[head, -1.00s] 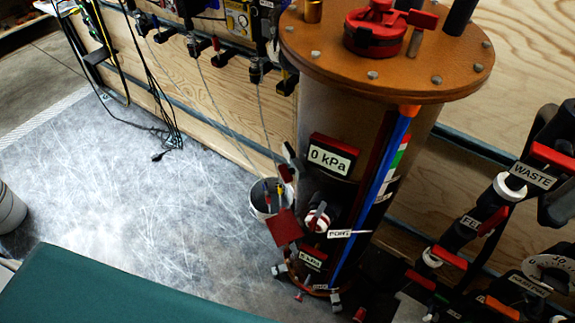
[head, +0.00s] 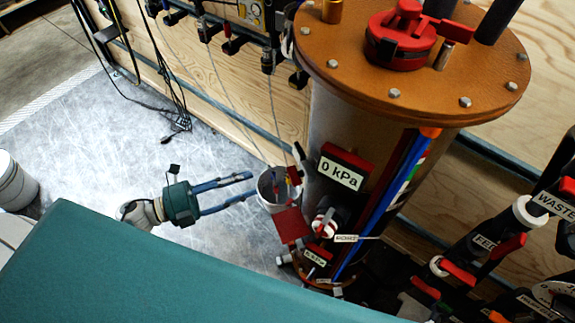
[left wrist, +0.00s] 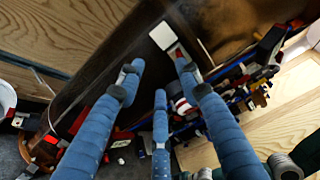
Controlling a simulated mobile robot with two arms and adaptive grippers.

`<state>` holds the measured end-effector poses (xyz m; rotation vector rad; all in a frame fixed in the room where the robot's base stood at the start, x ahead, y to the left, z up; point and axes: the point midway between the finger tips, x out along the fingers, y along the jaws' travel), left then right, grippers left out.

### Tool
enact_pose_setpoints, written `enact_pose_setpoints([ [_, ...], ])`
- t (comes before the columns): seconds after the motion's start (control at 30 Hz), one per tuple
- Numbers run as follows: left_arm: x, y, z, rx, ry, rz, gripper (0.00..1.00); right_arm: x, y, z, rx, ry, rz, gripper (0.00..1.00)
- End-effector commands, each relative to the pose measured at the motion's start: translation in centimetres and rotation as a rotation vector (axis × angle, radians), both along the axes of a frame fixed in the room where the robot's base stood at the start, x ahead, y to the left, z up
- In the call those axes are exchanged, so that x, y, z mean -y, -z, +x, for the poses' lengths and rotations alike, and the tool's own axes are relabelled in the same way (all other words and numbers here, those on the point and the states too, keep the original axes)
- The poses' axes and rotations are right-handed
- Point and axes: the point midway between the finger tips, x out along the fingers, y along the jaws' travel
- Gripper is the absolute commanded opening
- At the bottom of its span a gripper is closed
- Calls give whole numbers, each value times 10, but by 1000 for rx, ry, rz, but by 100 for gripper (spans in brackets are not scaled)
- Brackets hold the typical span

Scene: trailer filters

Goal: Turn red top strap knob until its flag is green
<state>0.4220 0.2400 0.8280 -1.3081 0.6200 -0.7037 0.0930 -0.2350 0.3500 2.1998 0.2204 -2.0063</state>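A tall cylindrical vessel (head: 335,115) with an orange-brown bolted lid (head: 345,70) stands on the right in the head view. A red knob (head: 400,38) sits on the lid. A red square flag (head: 292,225) and a red-and-white knob (head: 325,227) are low on the vessel's side; I cannot tell which knob is the strap knob. My left gripper (head: 252,185) is open and empty, left of the vessel, with its blue fingers pointing toward it. In the left wrist view its fingers (left wrist: 160,76) are spread before the dark vessel side. My right gripper is not in view.
A "0 kPa" display (head: 342,172) is on the vessel. A small bucket (head: 275,190) stands close beyond my left fingertips. Red-handled valves (head: 510,245) crowd the right. A green surface (head: 150,275) fills the lower left. Scratched grey floor (head: 110,150) is open at left.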

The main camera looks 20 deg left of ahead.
Motion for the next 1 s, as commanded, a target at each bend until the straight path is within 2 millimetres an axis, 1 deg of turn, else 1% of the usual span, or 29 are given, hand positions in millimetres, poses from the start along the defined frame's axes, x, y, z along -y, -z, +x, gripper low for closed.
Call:
enact_pose_setpoints([
  [0.03, 5, -10, -9, 43, 59, 46, 35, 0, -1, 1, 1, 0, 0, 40],
  [0.1, 11, -18, -17, 81, 112, 87, 35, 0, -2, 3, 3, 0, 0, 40],
  [0.2, 18, -21, -18, 99, 139, 104, 35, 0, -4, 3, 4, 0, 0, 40],
  [0.33, 33, -23, -8, 100, 136, 100, 35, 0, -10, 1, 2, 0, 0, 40],
  [0.5, 61, -23, 11, 99, 136, 98, 35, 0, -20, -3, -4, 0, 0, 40],
  [0.7, 88, -19, 29, 96, 134, 98, 35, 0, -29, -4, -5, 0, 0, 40],
  [0.83, 98, -17, 36, 95, 134, 99, 35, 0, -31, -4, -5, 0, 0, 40],
  [1.0, 103, -16, 38, 94, 133, 100, 35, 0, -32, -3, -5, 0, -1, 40],
])
